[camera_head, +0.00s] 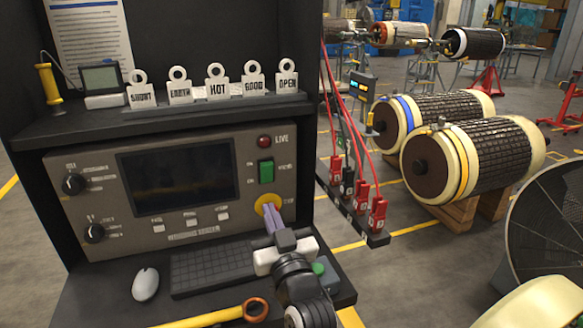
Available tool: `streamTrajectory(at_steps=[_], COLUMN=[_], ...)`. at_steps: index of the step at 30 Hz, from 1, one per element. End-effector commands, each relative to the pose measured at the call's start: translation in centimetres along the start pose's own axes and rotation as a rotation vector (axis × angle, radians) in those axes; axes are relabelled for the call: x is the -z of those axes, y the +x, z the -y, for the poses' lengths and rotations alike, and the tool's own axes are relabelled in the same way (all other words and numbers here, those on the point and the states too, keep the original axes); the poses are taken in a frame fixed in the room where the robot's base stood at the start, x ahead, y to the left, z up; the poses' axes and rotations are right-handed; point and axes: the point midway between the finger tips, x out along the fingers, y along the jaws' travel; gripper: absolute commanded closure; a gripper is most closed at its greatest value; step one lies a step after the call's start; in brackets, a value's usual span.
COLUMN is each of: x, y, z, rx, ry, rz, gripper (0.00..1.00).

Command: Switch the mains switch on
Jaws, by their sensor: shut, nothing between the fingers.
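A green rocker switch (266,171), likely the mains switch, sits on the right side of the grey instrument panel (200,236). Its small labels are too blurred to read, and I cannot tell its position. A dark red round lamp (264,141) marked LIVE is above it. A yellow round plate (262,201) is below the switch, and its middle is hidden behind my fingers. My gripper (270,209) is shut and empty, with its pale purple fingers pointing up at this plate. I cannot tell whether they touch it.
A dark screen (178,174) and knobs fill the panel's left. A keyboard (213,267) and mouse (145,284) lie on the shelf below. Tags (218,88) stand above.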

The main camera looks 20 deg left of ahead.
Motion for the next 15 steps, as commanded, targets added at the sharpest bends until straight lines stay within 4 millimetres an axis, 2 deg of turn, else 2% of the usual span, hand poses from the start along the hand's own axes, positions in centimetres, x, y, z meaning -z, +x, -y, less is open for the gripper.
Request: streamTrajectory(at_steps=[5, 15], x=[-1.32, -1.42], y=[-0.63, -0.65], z=[-1.29, -1.38], rx=[-0.014, -0.015], ry=[0.007, 0.007], rz=[0.053, 0.056], gripper=[1.0, 1.0])
